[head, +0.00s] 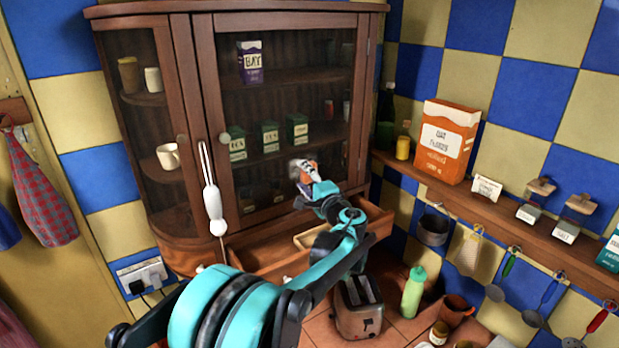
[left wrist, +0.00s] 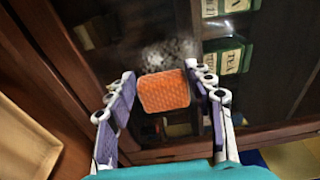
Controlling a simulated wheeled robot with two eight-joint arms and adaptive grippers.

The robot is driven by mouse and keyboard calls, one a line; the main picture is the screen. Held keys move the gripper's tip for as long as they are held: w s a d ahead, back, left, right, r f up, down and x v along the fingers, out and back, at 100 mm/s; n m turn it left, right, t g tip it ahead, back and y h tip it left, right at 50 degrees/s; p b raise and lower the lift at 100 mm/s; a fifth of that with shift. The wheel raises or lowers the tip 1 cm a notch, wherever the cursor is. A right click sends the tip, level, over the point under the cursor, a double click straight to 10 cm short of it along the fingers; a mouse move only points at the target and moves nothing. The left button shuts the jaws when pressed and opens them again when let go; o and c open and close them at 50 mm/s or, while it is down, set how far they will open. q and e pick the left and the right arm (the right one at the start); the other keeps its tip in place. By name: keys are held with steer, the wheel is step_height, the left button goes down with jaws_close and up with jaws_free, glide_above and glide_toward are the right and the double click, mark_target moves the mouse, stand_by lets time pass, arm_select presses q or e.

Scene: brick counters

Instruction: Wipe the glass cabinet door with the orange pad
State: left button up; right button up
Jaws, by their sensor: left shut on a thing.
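The glass cabinet door (head: 290,80) is shut, in a dark wood frame. A whitish smudge shows on its glass (left wrist: 170,52) in the left wrist view, just beyond the pad. My left gripper (head: 307,175) is at the lower right of the glass in the head view. It is shut on the orange pad (left wrist: 164,91), which sits between its two fingers. The pad faces the glass close up; I cannot tell whether it touches. My right gripper is not in view.
An open drawer (head: 275,255) juts out below the door. A toaster (head: 358,305) and a green bottle (head: 413,292) stand on the counter beneath my arm. A shelf (head: 480,205) with an orange box (head: 443,140) is at the right.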

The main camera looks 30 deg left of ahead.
mark_target(282, 173)
arm_select(q)
steer(key=shift+s+a, duration=0.35)
steer(key=shift+s, duration=0.35)
steer(key=shift+s+a, duration=0.35)
steer(key=shift+s, duration=0.3)
steer(key=shift+s+a, duration=0.25)
steer(key=shift+s, duration=0.25)
steer(key=shift+s+a, duration=0.3)
steer(key=shift+s, duration=0.25)
steer(key=shift+s+a, duration=0.25)
steer(key=shift+s, duration=0.25)
steer(key=shift+r+p, duration=0.4)
steer(key=shift+r, duration=0.4)
steer(key=shift+w+d, duration=0.2)
steer(key=shift+w, duration=0.15)
steer(key=shift+w+d+b, duration=0.15)
steer(key=shift+w+d, duration=0.25)
steer(key=shift+w, duration=0.35)
steer(key=shift+w+d+b, duration=0.15)
steer(key=shift+w+d, duration=0.2)
steer(key=shift+w, duration=0.35)
steer(key=w+d, duration=0.3)
steer(key=w, duration=0.3)
steer(key=shift+w+d+b, duration=0.2)
steer(key=shift+w+b, duration=0.1)
